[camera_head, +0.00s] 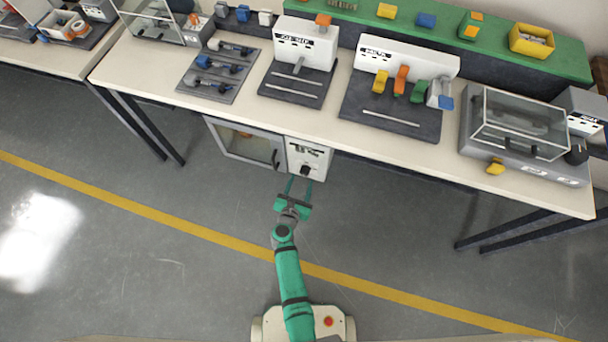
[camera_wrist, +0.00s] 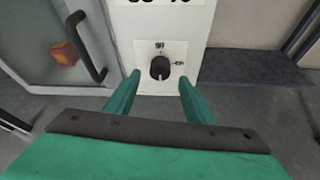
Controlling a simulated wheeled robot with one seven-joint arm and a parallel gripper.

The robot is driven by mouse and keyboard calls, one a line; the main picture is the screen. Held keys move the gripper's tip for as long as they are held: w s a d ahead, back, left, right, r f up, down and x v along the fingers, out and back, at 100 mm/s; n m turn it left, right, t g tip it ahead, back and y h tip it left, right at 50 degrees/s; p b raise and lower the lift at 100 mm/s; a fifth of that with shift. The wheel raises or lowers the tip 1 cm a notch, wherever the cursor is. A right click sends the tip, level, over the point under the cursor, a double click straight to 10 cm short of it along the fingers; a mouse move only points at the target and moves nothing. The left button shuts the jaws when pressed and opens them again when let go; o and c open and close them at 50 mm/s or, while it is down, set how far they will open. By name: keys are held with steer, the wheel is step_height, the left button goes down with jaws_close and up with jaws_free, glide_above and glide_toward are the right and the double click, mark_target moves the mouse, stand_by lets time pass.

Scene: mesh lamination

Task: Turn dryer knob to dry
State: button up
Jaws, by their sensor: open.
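The dryer (camera_head: 248,145) stands under the workbench, with a glass door at its left and a white control panel (camera_head: 308,155) at its right. A black round dryer knob (camera_head: 305,170) sits low on the panel. In the wrist view the knob (camera_wrist: 160,68) has a light pointer mark facing down, with small labels above and to its right. My gripper (camera_head: 299,185) is open in front of the panel. In the wrist view its two green fingers (camera_wrist: 158,92) lie either side of the knob and slightly below it, apart from it, with nothing between them.
The door's dark handle (camera_wrist: 88,48) is left of the panel, and an orange object (camera_wrist: 64,53) shows behind the glass. The bench top (camera_head: 235,112) overhangs above, holding several machines and trays. A dark bench leg (camera_head: 140,125) stands left. The floor around my arm is clear.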

mark_target(304, 174)
steer(key=x, duration=0.4)
steer(key=shift+w+d+f, duration=0.1)
steer(key=shift+w+d, duration=0.05)
steer(key=shift+w, duration=0.05)
steer(key=shift+w+f, duration=0.15)
steer(key=shift+w, duration=0.05)
steer(key=c, duration=1.1)
